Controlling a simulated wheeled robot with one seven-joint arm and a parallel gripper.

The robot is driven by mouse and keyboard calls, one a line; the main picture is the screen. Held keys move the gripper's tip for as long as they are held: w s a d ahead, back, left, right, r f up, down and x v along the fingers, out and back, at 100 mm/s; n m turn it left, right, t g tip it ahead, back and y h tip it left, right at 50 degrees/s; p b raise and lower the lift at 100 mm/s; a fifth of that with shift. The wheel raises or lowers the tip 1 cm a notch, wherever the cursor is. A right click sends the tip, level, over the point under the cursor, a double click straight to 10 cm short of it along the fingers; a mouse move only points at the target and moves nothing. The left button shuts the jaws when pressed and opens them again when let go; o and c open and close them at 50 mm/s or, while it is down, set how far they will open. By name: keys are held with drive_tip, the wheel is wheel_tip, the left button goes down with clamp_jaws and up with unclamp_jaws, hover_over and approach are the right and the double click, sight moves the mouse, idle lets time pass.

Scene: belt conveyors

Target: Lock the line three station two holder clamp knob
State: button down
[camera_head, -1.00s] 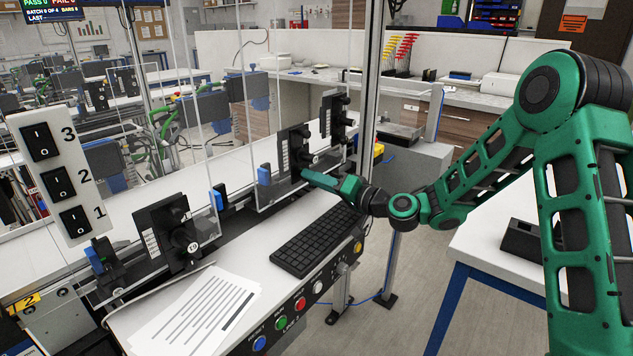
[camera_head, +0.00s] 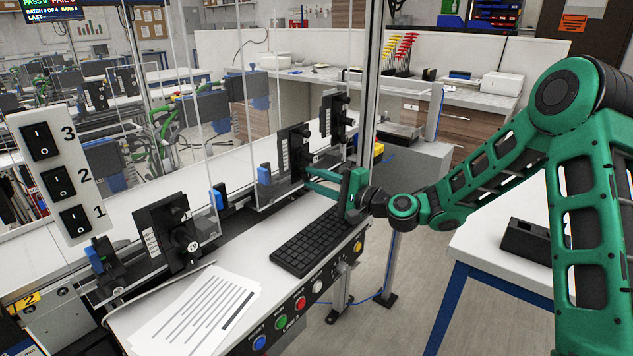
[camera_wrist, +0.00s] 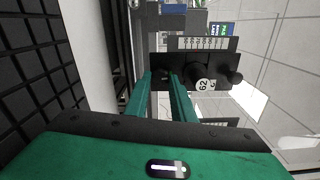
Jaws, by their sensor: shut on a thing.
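The middle black holder (camera_head: 283,158) stands on the near side of the belt line, with a blue block at its left. My gripper (camera_head: 308,180) reaches it from the right, its fingers level and its palm turned upright. In the wrist view, the two green fingers (camera_wrist: 164,78) close around a small dark clamp knob (camera_wrist: 163,76) low on the holder's face (camera_wrist: 215,74). The knob is mostly hidden by the fingers, so its exact angle cannot be told. A larger round knob with a white numbered tag (camera_wrist: 204,86) sits beside the fingers, apart from them.
Similar black holders stand nearer (camera_head: 165,232) and farther (camera_head: 335,115) along the line. A keyboard (camera_head: 308,240) lies below my gripper, with papers (camera_head: 205,310) to its left. Clear panels and an upright post (camera_head: 368,90) rise close by. Coloured buttons line the front edge.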

drive_tip(key=shift+w+d+m, duration=0.1)
drive_tip(key=shift+m, duration=0.5)
drive_tip(key=c, duration=1.5)
unclamp_jaws()
drive_tip(key=v, duration=1)
drive_tip(key=shift+s+d+f, duration=0.1)
drive_tip(key=shift+s+d, duration=0.15)
